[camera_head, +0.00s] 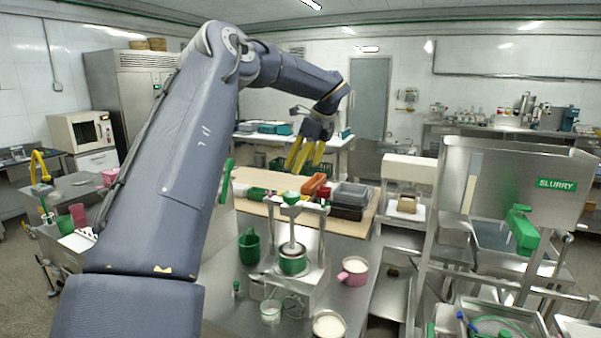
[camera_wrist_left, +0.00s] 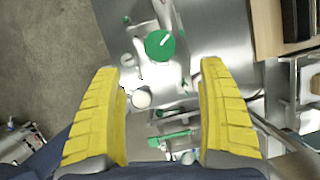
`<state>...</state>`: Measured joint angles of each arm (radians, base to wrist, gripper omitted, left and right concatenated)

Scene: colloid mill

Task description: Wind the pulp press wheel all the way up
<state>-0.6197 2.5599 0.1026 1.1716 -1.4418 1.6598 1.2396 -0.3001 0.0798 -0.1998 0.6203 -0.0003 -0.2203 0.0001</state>
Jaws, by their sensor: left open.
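The pulp press is a small steel frame (camera_head: 314,245) on the bench in the head view, with a white column and a green-banded drum inside. Its small green wheel (camera_head: 290,198) sits at the top of the frame. In the left wrist view a round green disc with a pale bar across it, apparently this wheel (camera_wrist_left: 160,45), lies beyond the fingertips. My left gripper (camera_head: 305,155) is open and empty, its yellow fingers pointing down, above and behind the press. Its fingers also show wide apart in the left wrist view (camera_wrist_left: 160,100). My right gripper is out of view.
A green jug (camera_head: 249,247) stands left of the press, a pink mug (camera_head: 354,270) right, and pale-filled cups (camera_head: 329,325) in front. Grey bins (camera_head: 349,195) sit on a wooden board behind. A large steel slurry machine (camera_head: 505,180) stands at right. My left arm crosses the left side.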

